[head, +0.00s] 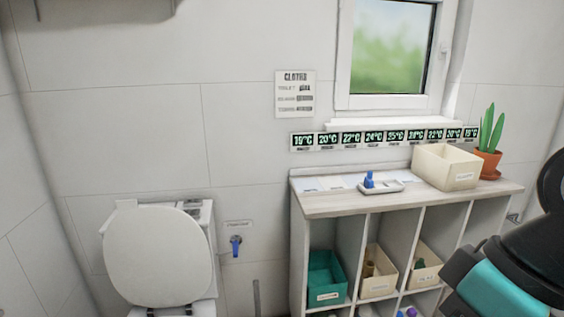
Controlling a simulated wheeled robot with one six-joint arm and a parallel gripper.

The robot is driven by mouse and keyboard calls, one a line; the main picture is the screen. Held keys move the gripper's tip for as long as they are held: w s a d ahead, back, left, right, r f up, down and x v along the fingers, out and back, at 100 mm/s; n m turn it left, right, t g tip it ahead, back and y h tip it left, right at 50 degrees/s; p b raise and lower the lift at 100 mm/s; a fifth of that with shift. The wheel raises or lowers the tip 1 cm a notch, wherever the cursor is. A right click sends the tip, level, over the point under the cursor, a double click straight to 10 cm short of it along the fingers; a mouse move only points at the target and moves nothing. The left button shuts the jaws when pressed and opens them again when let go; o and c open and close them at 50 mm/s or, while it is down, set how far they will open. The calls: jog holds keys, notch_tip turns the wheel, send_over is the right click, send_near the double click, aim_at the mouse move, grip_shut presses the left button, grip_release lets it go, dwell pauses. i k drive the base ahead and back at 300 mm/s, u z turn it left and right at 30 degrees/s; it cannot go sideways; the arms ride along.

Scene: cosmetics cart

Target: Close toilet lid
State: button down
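The white toilet (200,218) stands at the lower left against the tiled wall. Its round white lid (158,256) is raised and leans back against the tank, facing me. Only a little of the seat area shows at the bottom edge of the picture; the bowl is cut off. Part of my arm, black with a teal band, shows at the lower right, in front of the shelf's right end. My gripper's fingers are out of the picture, well to the right of the lid.
A cubby shelf (310,184) stands right of the toilet. On its top are a cream box (446,166), a potted plant (488,140) and a small tray with a blue item (369,180). A blue valve (236,241) is on the wall between toilet and shelf.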

aim_at(156, 256)
jog(key=u, duration=0.15)
jog(key=i, duration=0.6)
jog(key=u, duration=0.85)
jog(key=i, duration=1)
jog(key=u, duration=0.55)
